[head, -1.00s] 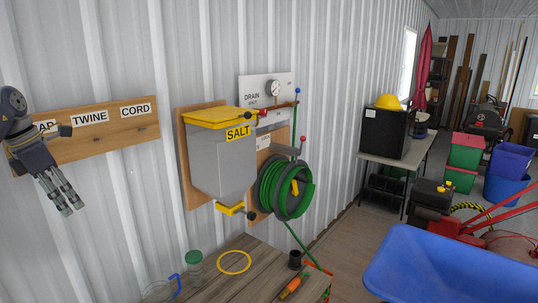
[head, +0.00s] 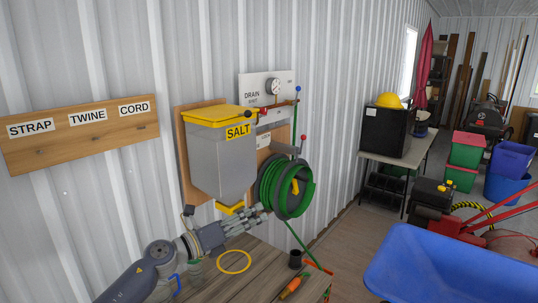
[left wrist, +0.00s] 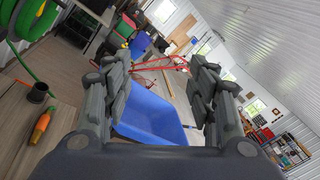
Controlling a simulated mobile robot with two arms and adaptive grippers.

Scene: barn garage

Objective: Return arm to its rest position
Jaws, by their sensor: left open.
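My left gripper (head: 260,216) reaches in from the lower left in the head view, pointing right. It is above the wooden bench (head: 255,283), below the salt dispenser (head: 222,165) and in front of the green hose reel (head: 285,187). In the left wrist view its two fingers stand wide apart, open and empty, with the blue tub (left wrist: 152,115) seen beyond between them. My left forearm and wrist hide part of the bench and the jar there. My right gripper is not in view.
A yellow ring (head: 234,262), a black cup (head: 296,259) and an orange-handled tool (head: 291,287) are on the bench. The STRAP, TWINE and CORD board (head: 85,138) is on the wall, clear of my arm. The blue tub is at right.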

